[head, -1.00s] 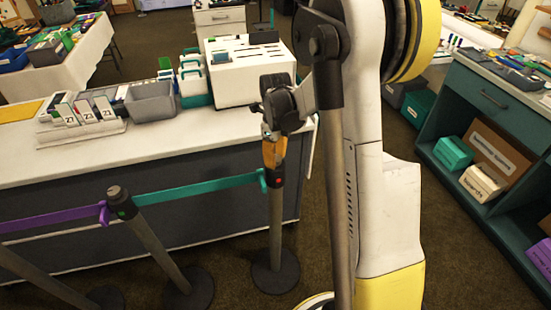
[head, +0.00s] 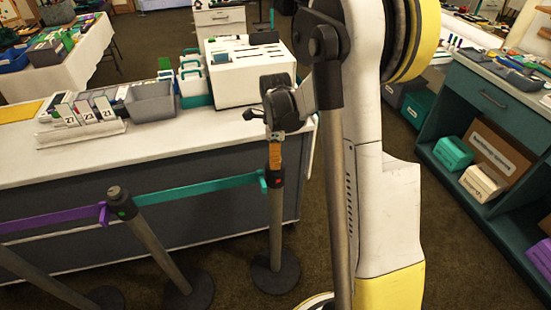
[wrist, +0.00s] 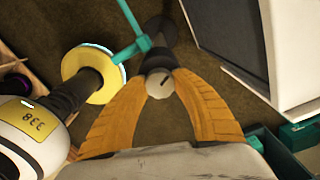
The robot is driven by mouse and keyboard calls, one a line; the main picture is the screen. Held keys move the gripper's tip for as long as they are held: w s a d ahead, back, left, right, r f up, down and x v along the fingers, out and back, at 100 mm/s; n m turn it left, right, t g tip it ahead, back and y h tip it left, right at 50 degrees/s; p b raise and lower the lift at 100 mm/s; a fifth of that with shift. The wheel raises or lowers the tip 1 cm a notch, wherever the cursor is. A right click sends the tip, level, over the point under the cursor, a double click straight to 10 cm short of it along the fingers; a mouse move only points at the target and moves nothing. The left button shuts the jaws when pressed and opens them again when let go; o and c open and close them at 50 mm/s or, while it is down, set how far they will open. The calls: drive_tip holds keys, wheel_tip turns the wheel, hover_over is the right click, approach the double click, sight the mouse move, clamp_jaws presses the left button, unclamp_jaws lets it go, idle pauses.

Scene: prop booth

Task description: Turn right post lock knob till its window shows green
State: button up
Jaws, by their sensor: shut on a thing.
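The right post (head: 275,225) stands upright on its round dark base in front of the counter, with a teal belt (head: 210,188) joined to its head. My gripper (head: 275,165) reaches down onto the top of this post. In the wrist view its orange fingers (wrist: 159,92) are closed on the pale round lock knob (wrist: 159,84), one on each side. A dark mark shows on the knob's face.
A second post (head: 150,240) with a green spot on its head stands leaning in the picture to the left, with a purple belt (head: 50,220). The white-topped counter (head: 40,165) is close behind the posts. A teal shelf unit (head: 490,120) stands at the right.

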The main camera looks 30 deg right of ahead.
drive_tip(key=n, duration=1.1)
drive_tip(key=shift+n, duration=0.4)
idle(0.3)
drive_tip(key=o, duration=1.2)
drive_tip(key=shift+r, duration=0.1)
wheel_tip(320, 180, up, 12)
drive_tip(key=shift+f, duration=0.1)
